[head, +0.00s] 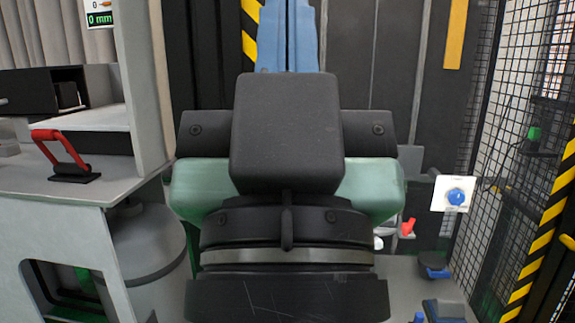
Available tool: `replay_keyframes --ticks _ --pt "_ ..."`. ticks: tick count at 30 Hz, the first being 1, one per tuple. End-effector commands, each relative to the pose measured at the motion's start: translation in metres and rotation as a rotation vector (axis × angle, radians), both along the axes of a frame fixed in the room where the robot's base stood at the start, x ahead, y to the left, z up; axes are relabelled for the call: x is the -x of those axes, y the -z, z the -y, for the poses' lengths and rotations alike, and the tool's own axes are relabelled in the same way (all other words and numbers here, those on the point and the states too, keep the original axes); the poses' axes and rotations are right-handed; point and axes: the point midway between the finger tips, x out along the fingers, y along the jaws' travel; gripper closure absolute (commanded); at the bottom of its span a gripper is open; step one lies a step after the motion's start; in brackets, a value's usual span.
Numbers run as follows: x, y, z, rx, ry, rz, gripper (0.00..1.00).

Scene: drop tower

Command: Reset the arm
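A large black and green assembly (287,140) fills the middle of the head view. It appears to be part of my own arm, seen close up. It has a black block on top, pale green sides and dark ring-shaped parts below. My gripper is not in view, so its state and anything in it cannot be seen. The assembly hides much of the area behind it.
A red lever (62,150) stands on the grey bench (60,190) at left, near a display (100,18) reading 0 mm. A blue knob (456,197) is on a white plate at right. Mesh fencing (510,90) and a striped post (540,235) bound the right side.

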Motion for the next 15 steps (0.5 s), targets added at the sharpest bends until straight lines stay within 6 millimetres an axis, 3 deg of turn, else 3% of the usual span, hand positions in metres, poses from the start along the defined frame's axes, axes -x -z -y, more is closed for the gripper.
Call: replay_keyframes --ticks 1,9,15 --pt "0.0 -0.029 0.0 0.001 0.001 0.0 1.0" --pt "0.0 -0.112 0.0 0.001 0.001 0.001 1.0" --pt "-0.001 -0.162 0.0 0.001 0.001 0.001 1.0"
